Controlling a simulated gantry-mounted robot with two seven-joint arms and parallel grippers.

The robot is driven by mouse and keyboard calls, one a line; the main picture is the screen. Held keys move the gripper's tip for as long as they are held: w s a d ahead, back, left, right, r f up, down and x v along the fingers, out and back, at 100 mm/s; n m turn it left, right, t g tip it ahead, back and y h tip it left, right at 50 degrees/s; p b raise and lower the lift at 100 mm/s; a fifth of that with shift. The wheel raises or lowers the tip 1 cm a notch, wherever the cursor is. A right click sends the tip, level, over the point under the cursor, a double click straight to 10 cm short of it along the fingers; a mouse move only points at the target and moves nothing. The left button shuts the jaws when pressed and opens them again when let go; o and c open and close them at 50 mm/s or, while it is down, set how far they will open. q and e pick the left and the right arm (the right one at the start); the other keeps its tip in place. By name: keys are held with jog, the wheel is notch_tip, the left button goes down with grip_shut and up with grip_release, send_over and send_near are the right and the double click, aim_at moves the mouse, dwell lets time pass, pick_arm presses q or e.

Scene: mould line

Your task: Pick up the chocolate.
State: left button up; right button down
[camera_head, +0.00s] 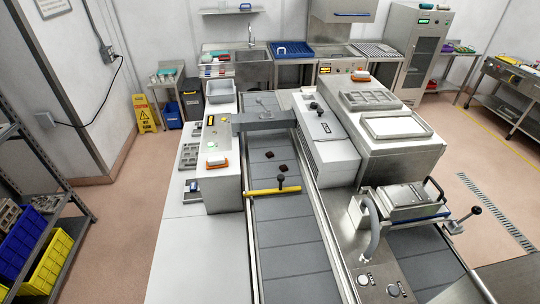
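Two small dark brown pieces that look like chocolates lie on the grey conveyor belt (285,235) in the head view. One chocolate (269,154) is slightly farther back and to the left. The other chocolate (283,168) is a little nearer and to the right. They are apart from each other, and both lie beyond a yellow bar (262,191) across the belt. Neither my left nor my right gripper is in view.
A black-knobbed lever (281,181) stands at the yellow bar. A grey machine bridge (264,119) spans the belt behind the chocolates. A control box (222,165) stands left of the belt, and a long steel housing (325,145) stands right. The near belt is clear.

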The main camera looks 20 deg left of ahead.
pick_arm(q)
jog(key=shift+a, duration=0.1)
dwell(0.3)
jog(key=o, duration=0.4)
jog(key=shift+o, duration=0.6)
